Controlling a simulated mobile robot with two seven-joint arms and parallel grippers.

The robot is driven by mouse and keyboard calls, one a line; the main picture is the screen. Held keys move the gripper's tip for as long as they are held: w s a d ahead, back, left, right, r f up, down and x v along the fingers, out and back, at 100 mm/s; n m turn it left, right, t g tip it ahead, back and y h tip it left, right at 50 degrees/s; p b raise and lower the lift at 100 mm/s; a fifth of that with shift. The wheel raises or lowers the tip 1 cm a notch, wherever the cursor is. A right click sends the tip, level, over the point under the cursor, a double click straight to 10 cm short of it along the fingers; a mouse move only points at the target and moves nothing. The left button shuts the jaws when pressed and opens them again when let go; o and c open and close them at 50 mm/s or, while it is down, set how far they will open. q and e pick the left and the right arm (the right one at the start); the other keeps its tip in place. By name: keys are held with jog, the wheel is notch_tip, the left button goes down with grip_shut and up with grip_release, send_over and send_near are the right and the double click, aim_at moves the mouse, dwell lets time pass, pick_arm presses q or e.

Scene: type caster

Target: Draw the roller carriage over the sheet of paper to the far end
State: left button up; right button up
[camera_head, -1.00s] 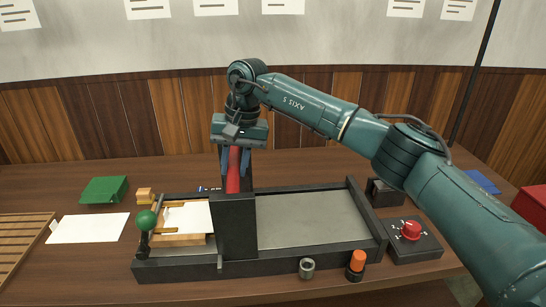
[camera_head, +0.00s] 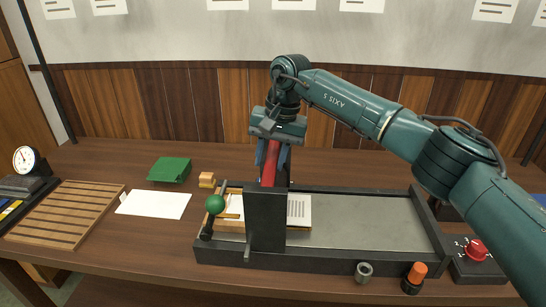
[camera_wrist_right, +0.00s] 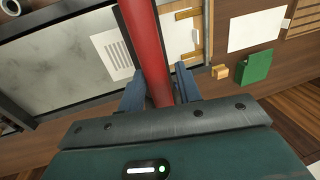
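The roller carriage (camera_head: 265,218) is a dark upright block with a red bar on top, and it spans the dark-framed press bed (camera_head: 370,216). My right gripper (camera_head: 272,160) is above it, its blue fingers shut on the red bar. The bar also shows between the fingers in the right wrist view (camera_wrist_right: 150,60). The sheet of paper (camera_head: 298,210) shows printed lines to the right of the carriage; its middle is hidden beneath. The wooden frame (camera_head: 232,213) and a green ball knob (camera_head: 215,204) are at the bed's left end. My left gripper is out of view.
A blank white sheet (camera_head: 153,204), a green block (camera_head: 169,170) and a slatted wooden rack (camera_head: 66,212) lie to the left. A metal cup (camera_head: 364,271), an orange-topped piece (camera_head: 415,277) and a red-knob box (camera_head: 476,252) are at front right. The bed's right part is clear.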

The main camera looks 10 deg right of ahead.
jog(key=o, duration=0.3)
jog(key=shift+a, duration=0.1)
jog(key=v, duration=1.3)
jog(key=shift+r+b, duration=0.15)
jog(key=shift+b, duration=0.3)
